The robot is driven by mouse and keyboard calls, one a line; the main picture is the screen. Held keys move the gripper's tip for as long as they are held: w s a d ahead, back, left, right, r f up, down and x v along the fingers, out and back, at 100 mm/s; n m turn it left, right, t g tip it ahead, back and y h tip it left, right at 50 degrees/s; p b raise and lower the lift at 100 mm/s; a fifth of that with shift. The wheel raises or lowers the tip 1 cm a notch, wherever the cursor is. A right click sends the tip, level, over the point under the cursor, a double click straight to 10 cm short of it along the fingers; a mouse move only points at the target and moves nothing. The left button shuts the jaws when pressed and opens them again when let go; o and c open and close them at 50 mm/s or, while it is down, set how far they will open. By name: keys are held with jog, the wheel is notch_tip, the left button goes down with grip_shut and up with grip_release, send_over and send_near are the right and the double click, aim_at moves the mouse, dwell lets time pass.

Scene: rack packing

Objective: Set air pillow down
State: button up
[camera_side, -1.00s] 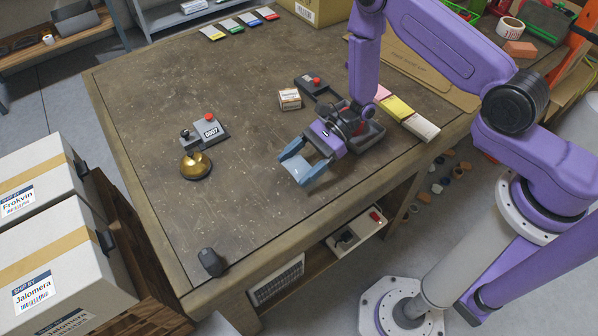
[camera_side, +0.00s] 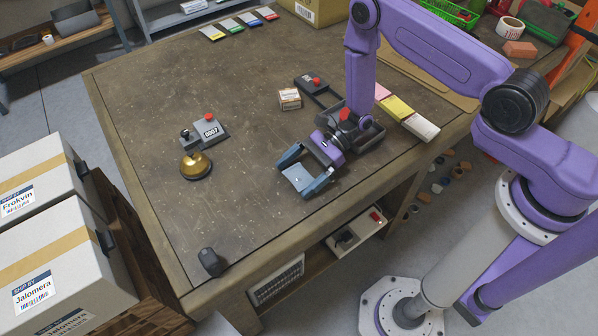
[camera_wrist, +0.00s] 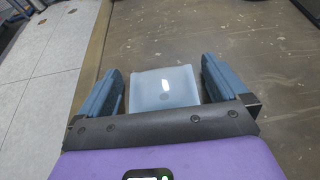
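The air pillow (camera_side: 298,178) is a pale blue, translucent, roughly square pouch. It lies on the brown workbench (camera_side: 250,120) close to its front edge. My gripper (camera_side: 304,173) is open, with one blue finger on each side of the pillow. In the wrist view the pillow (camera_wrist: 165,88) sits between the two spread fingers (camera_wrist: 163,82), with a visible gap on both sides.
A brass bell (camera_side: 195,165) and a grey control box (camera_side: 207,130) stand to the left. A black scanner-like object (camera_side: 210,262) sits at the front-left corner. The bench's centre is clear.

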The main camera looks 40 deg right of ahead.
jog(key=shift+r, duration=0.1)
jog(key=shift+d+r, duration=0.15)
jog(key=v, duration=1.1)
jog(key=shift+d, duration=0.35)
jog(key=shift+r, duration=0.15)
